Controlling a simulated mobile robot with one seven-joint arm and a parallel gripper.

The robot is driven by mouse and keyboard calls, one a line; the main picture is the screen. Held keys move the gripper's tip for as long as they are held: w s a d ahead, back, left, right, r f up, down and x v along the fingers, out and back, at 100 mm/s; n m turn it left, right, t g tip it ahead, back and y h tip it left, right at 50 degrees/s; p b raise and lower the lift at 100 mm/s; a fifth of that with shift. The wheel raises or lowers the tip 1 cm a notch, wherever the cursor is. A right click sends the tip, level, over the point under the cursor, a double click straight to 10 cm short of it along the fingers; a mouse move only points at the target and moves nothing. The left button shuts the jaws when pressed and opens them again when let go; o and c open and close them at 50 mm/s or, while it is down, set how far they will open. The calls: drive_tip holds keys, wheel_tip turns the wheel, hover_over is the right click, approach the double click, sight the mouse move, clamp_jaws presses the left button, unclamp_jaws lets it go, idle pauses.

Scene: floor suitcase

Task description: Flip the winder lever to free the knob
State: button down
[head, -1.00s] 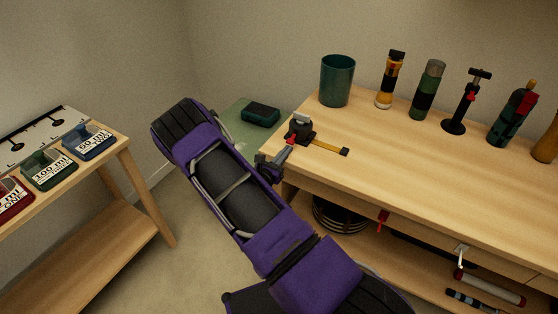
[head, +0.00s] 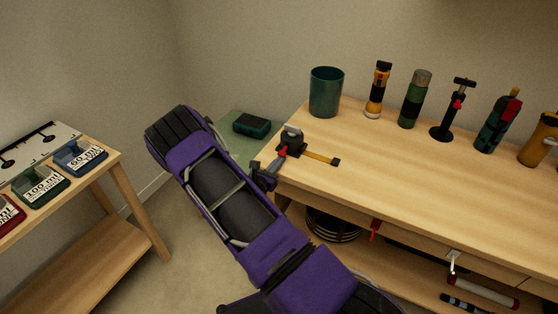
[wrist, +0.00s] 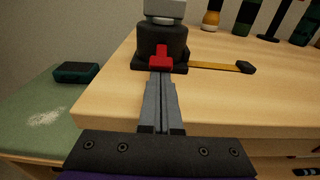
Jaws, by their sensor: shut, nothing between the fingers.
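The winder (head: 289,146) is a squat black body with a grey knob (head: 291,131) on top, at the near left corner of the wooden bench. A yellow strap (head: 321,158) with a black end runs from it to the right. Its red lever (wrist: 161,57) is on the side facing me, and also shows in the head view (head: 283,153). My gripper (wrist: 160,76) is shut and empty, its fingertips right at the lever's lower end. I cannot tell whether they touch it. In the head view my gripper (head: 275,164) is just over the bench edge. The knob's top is cut off in the wrist view.
A teal cup (head: 326,92) and several upright bottles and tools stand along the back of the bench. A dark green box (head: 252,125) lies on a green surface left of the winder. A side table (head: 105,166) with labelled trays stands at far left.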

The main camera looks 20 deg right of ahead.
sight(284, 149)
drive_tip(key=shift+r+y+p, duration=0.3)
drive_tip(key=shift+r+p, duration=0.1)
drive_tip(key=shift+p, duration=0.35)
drive_tip(key=shift+s+a+r+g+y+p, duration=0.15)
drive_tip(key=shift+r+g+y+p, duration=0.4)
drive_tip(key=shift+p, duration=0.35)
drive_tip(key=shift+a+r+g+y+p, duration=0.1)
drive_tip(key=shift+g+y+p, duration=0.3)
drive_tip(key=shift+g+y, duration=0.05)
drive_tip(key=shift+r, duration=0.15)
drive_tip(key=shift+r+p, duration=0.4)
drive_tip(key=shift+r, duration=0.3)
drive_tip(key=shift+r, duration=0.1)
